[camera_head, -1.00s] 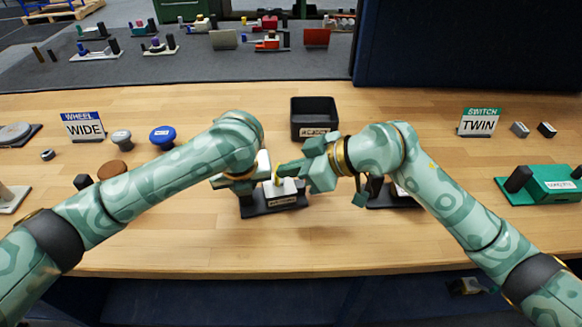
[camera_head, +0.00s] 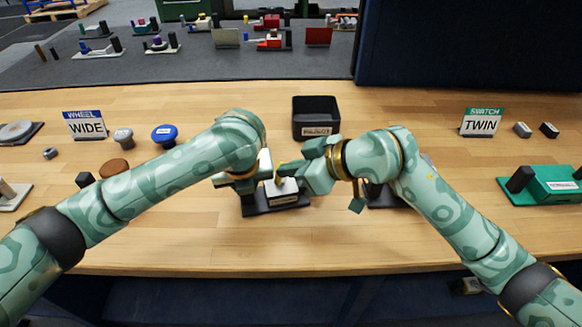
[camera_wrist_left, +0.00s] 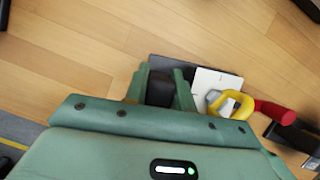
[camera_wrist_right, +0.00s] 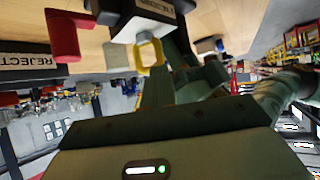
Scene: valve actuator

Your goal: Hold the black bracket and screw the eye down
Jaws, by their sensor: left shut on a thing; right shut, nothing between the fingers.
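The small valve unit stands on a black base (camera_head: 275,210) at the table's middle, with a white block (camera_head: 284,190) carrying a label. A yellow eye (camera_wrist_left: 232,103) sits on a grey stem at the white block; it also shows in the right wrist view (camera_wrist_right: 150,55). My left gripper (camera_wrist_left: 160,85) is shut on the black bracket (camera_wrist_left: 160,92), the dark post beside the block. My right gripper (camera_head: 288,170) is shut and empty, its fingertips close by the eye. Whether they touch it I cannot tell. The arms partly hide the unit in the head view.
A black bin (camera_head: 316,117) with a label stands behind the unit. A blue knob (camera_head: 164,135) and a brown disc (camera_head: 113,168) lie to the left. A green unit (camera_head: 546,185) stands at the right. The table front is clear.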

